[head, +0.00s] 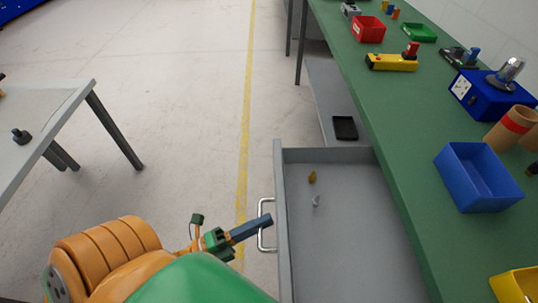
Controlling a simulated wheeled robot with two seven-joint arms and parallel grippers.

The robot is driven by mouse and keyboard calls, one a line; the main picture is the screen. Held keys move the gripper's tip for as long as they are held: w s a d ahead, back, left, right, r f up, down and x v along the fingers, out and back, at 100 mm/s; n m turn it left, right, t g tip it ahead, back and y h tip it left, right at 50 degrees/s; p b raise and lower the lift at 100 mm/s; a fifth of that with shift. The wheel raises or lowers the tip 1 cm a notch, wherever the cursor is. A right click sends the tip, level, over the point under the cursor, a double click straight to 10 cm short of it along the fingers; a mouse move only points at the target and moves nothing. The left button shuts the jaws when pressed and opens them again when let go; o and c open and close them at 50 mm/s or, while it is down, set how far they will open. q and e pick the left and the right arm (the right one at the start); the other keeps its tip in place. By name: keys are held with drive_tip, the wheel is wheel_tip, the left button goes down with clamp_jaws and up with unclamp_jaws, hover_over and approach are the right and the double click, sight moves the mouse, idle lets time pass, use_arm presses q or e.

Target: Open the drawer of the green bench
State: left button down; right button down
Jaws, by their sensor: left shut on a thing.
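The drawer (347,240) of the green bench (392,120) stands pulled out to the left of the bench top. It is a grey open box with two small items inside. Its silver bar handle (261,212) is on the drawer's left front face. My left gripper (265,221) reaches in from the bottom left, with its dark fingers at the handle, shut on it. The far finger is hardly visible. My right gripper is not in view.
A small brown item (312,177) and a small grey item (316,201) are in the drawer. A blue bin (480,178) and a yellow box (392,62) stand on the bench. A grey table (40,115) is at left. The floor between is clear.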

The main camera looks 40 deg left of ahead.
use_arm(q)
drive_tip(key=shift+a, duration=0.15)
drive_tip(key=c, duration=1.2)
unclamp_jaws()
drive_tip(key=shift+o, duration=0.2)
drive_tip(key=b+v, duration=0.2)
drive_tip(key=v, duration=0.5)
